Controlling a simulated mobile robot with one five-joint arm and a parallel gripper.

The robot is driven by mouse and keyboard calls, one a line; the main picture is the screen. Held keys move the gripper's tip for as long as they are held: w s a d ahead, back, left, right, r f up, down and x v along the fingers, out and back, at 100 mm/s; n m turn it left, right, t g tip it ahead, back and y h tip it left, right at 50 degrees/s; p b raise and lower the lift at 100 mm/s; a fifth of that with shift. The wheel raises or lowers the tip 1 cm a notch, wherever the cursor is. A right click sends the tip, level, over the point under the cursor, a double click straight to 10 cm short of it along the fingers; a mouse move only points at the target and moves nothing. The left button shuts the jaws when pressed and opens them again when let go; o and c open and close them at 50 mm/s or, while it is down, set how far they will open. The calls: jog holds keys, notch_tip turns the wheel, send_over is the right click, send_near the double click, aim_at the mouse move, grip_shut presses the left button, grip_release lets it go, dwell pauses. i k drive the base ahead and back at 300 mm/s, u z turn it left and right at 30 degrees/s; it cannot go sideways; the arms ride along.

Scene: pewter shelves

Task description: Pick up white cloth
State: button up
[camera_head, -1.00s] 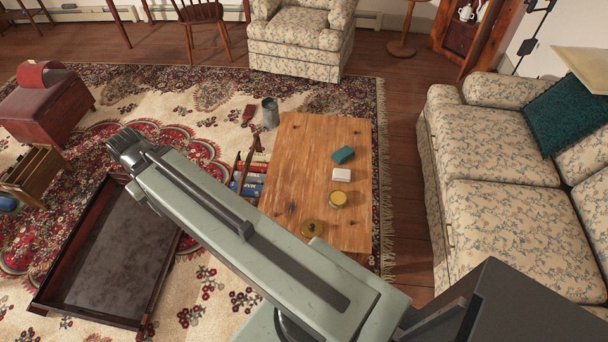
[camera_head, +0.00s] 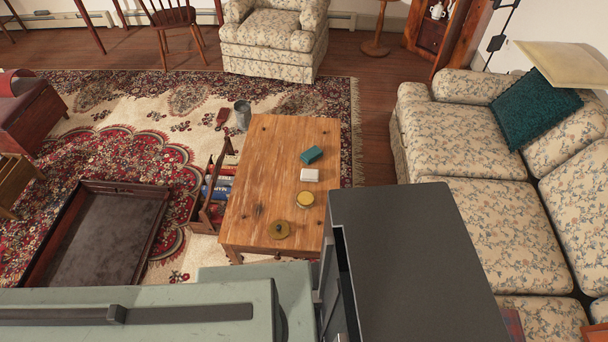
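A small white folded cloth (camera_head: 309,175) lies flat on the wooden coffee table (camera_head: 265,165), in the right half of its top. A teal box-like item (camera_head: 312,155) lies just behind it, and a round yellow-topped tin (camera_head: 305,199) stands just in front of it. Nothing covers the cloth. My arm stretches across the bottom of the picture, in front of the table and apart from the cloth. My gripper is out of view.
A wooden rack with books (camera_head: 212,190) stands left of the table, with a dark tray (camera_head: 110,225) on the rug farther left. A floral sofa (camera_head: 455,135) stands to the right.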

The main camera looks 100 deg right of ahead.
aim_at(307, 175)
jog(key=z, duration=0.1)
jog(key=k, duration=0.55)
jog(key=z, duration=0.9)
jog(key=i, duration=0.5)
jog(key=z, duration=0.05)
